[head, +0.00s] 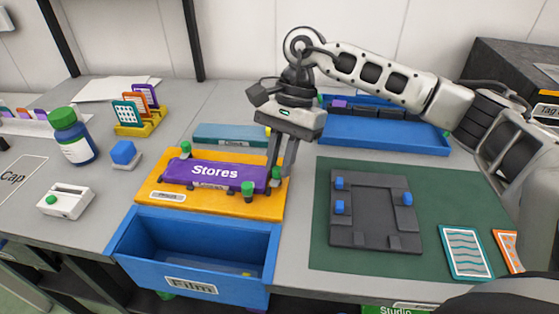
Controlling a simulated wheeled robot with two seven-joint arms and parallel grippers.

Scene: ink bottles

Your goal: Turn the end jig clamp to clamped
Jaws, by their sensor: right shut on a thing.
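An orange jig board (148,183) lies on the table left of centre, with a purple block marked "Stores" (212,174) on it. Green clamp knobs stand around the block: one at the back left (185,147), one at the front (248,187), and the end jig clamp (276,173) at the right end. My right gripper (279,175) reaches down from above and is shut on this end clamp. Its fingers partly hide the clamp, so its exact turn is hard to tell. My left gripper is not in view.
A blue open drawer marked "Film" (190,237) juts out in front of the orange board. A grey jig with blue knobs (372,215) lies on a green mat (325,255) to the right. A teal block (225,135) and a blue tray (385,135) lie behind.

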